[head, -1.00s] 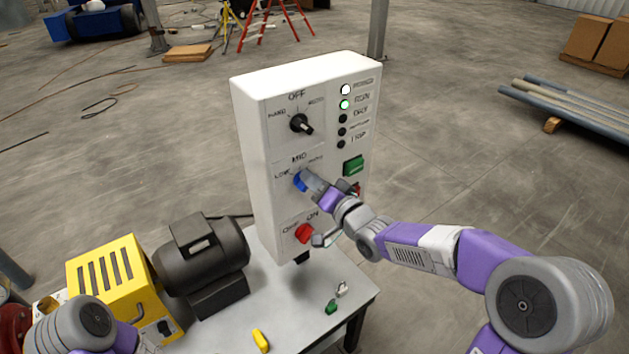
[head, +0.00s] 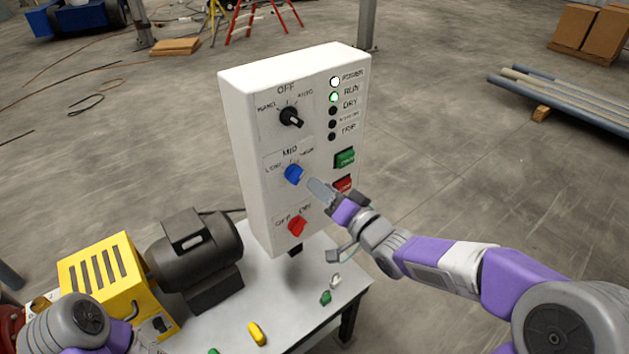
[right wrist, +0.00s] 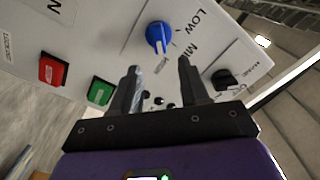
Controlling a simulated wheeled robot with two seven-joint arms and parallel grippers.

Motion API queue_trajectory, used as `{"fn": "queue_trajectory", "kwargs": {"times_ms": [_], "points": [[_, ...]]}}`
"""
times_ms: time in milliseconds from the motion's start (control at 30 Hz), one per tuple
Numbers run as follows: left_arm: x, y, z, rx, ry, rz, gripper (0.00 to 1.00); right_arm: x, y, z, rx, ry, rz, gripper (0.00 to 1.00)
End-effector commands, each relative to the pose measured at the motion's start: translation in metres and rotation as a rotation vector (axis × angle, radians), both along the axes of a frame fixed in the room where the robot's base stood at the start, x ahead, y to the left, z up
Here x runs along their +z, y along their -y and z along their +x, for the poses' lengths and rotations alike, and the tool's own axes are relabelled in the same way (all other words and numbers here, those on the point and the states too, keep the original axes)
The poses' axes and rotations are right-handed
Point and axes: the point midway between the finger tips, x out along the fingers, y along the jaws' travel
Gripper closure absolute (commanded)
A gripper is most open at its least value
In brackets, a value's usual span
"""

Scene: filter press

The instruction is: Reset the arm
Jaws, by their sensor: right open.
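The white control box (head: 251,175) stands upright on the table. Its blue knob (head: 293,174) is in the middle, under the MID label; it also shows in the right wrist view (right wrist: 160,36). My right gripper (head: 314,187) is open and empty, just in front of the box and a little right of the blue knob. In the right wrist view its two fingers (right wrist: 160,80) are apart, with the blue knob beyond them and not touched. My left arm (head: 75,325) shows at the lower left; its gripper cannot be made out.
A black knob (head: 291,117) is above and a red knob (head: 297,225) below. Green (head: 345,158) and red (head: 343,183) buttons sit close to my right gripper. A dark motor (head: 195,250) and yellow housing (head: 100,280) fill the table's left. Small loose pieces lie at the front.

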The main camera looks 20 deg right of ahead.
Motion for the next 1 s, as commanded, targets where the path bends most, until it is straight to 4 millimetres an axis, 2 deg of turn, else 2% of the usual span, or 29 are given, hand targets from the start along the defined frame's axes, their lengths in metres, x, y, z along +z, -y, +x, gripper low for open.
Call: {"fn": "queue_trajectory", "kwargs": {"times_ms": [500, 567, 633, 667, 767, 867, 900, 967, 1000], "points": [[0.000, 0.000, 0.000, 0.000, 0.000, 0.000, 0.57, -0.001, 0.001, -0.004, 0.001, -0.001, 0.000, 0.55], [0.000, 0.000, 0.000, 0.000, 0.000, 0.000, 0.57, -0.005, 0.001, -0.003, -0.001, -0.011, 0.000, 0.55], [0.000, 0.000, 0.000, 0.000, 0.000, 0.000, 0.57, -0.021, 0.000, 0.001, -0.005, -0.046, -0.005, 0.55], [0.000, 0.000, 0.000, 0.000, 0.000, 0.000, 0.57, -0.032, 0.000, 0.003, -0.009, -0.071, -0.007, 0.55], [0.000, 0.000, 0.000, 0.000, 0.000, 0.000, 0.57, -0.088, -0.004, 0.009, -0.020, -0.197, -0.031, 0.55], [0.000, 0.000, 0.000, 0.000, 0.000, 0.000, 0.57, -0.164, -0.015, 0.004, -0.014, -0.372, -0.078, 0.55], [0.000, 0.000, 0.000, 0.000, 0.000, 0.000, 0.57, -0.194, -0.019, -0.002, -0.006, -0.445, -0.101, 0.55], [0.000, 0.000, 0.000, 0.000, 0.000, 0.000, 0.57, -0.237, -0.027, -0.015, 0.012, -0.553, -0.135, 0.55], [0.000, 0.000, 0.000, 0.000, 0.000, 0.000, 0.57, -0.266, -0.034, -0.026, 0.032, -0.626, -0.161, 0.55]]}}
